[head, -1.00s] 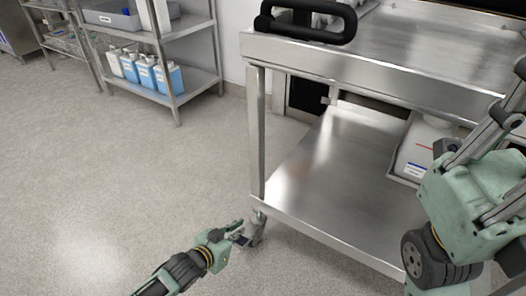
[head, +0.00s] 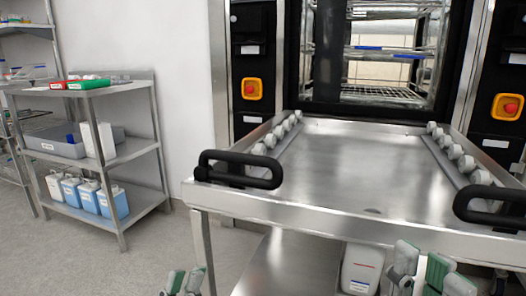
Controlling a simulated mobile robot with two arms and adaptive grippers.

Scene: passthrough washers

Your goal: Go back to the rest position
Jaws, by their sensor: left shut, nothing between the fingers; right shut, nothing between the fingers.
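My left gripper (head: 184,282) shows at the bottom edge, left of the steel trolley (head: 330,170) and low near its front left leg. It is shut and empty. My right gripper (head: 418,272) shows at the bottom right, in front of the trolley's front edge. It is shut and empty, and the rest of that arm is mostly cut off by the frame. Neither gripper touches the black trolley handles (head: 238,170).
The trolley stands against an open washer chamber (head: 385,60), with roller rows (head: 455,155) along its top. A white container (head: 362,268) sits on its lower shelf. A shelf rack (head: 150,140) with bottles (head: 87,195) stands at the left. Floor between rack and trolley is clear.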

